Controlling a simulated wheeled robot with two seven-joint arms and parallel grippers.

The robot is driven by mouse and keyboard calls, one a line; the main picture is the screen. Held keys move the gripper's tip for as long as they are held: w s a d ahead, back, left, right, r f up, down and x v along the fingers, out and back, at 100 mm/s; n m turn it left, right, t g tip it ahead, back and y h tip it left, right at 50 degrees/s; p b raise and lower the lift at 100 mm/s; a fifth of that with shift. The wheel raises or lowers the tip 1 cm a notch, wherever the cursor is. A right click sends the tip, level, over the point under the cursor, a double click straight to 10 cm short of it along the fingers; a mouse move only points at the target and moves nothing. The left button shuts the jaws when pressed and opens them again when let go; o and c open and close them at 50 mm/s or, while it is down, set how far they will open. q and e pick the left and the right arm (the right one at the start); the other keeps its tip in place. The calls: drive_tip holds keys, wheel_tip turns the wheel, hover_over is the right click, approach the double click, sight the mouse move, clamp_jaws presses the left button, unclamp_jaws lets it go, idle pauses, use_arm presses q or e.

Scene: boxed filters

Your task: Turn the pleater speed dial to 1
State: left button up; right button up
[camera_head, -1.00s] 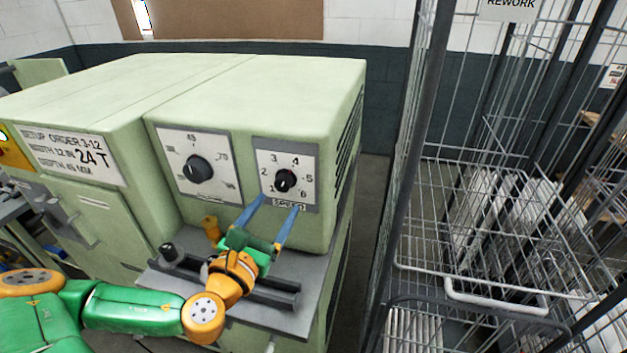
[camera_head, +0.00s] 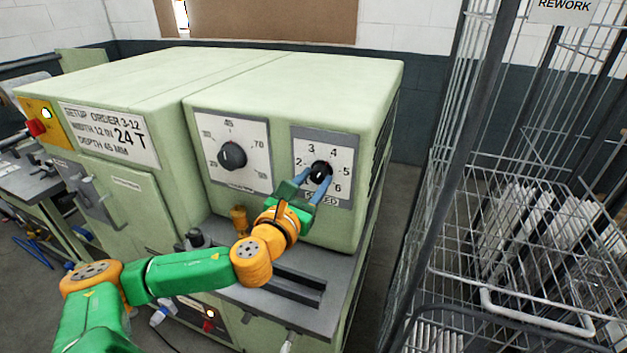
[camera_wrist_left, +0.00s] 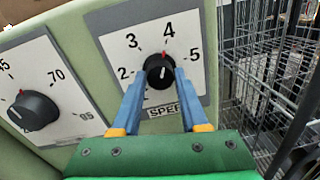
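The speed dial (camera_head: 320,171) is a black round knob on a white plate (camera_head: 343,170) numbered around it, on the green machine's front. The 1 is mostly hidden behind a finger. My left gripper (camera_head: 316,178) has its blue fingers on both sides of the knob. In the left wrist view the fingertips (camera_wrist_left: 160,76) appear to touch its sides. My right gripper is not in view.
A second, larger dial (camera_head: 232,156) sits left of the speed dial. A wire cage cart (camera_head: 480,190) stands close on the right. A setup sign (camera_head: 110,134) is at left.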

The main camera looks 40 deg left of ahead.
use_arm(q)
clamp_jaws()
